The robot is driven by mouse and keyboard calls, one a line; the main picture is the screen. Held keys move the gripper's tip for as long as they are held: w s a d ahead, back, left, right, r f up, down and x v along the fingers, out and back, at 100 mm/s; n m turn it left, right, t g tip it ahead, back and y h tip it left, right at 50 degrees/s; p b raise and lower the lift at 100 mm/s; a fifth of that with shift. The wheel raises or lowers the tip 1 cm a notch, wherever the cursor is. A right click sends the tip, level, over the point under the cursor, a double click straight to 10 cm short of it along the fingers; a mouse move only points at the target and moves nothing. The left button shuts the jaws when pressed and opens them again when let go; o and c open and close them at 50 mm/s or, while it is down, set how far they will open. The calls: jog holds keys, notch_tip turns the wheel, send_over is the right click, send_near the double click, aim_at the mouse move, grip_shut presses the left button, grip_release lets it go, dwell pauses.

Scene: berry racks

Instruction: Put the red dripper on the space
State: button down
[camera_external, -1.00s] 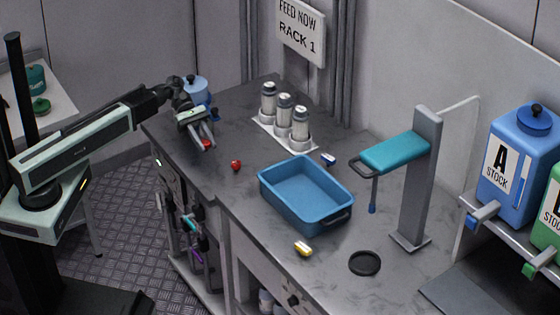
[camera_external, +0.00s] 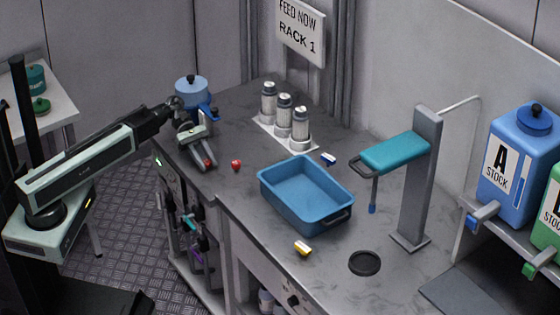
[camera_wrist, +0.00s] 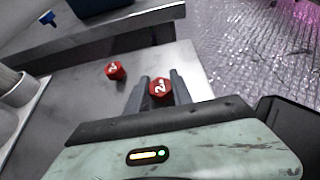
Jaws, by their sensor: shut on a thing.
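Two small red faceted pieces show, each with a white "2" mark in the wrist view; I cannot tell which is the red dripper. My gripper (camera_external: 205,163) is shut on one red piece (camera_wrist: 160,88), seen between the fingertips near the counter's left edge. Its height above the counter is unclear. The other red piece (camera_external: 236,165) lies on the grey counter just right of my gripper; it also shows in the wrist view (camera_wrist: 115,70). No spot is marked as "the space"; a round black ring (camera_external: 365,263) lies on the counter at the right front.
A blue tray (camera_external: 304,214) stands mid-counter. Several grey-white canisters (camera_external: 285,117) stand behind it. A yellow-white piece (camera_external: 302,248) and a blue-white piece (camera_external: 328,159) lie near the tray. A blue pot (camera_external: 192,92) is behind my gripper. A grey stand (camera_external: 418,185) holds a teal pad.

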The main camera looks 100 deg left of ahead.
jog(key=c, duration=1.1)
grip_release()
jog(key=shift+r, duration=0.1)
jog(key=p+v, duration=0.3)
jog(key=v, duration=0.4)
jog(key=shift+w+r, duration=0.1)
jog(key=shift+s+a, duration=0.15)
jog(key=shift+s, duration=0.2)
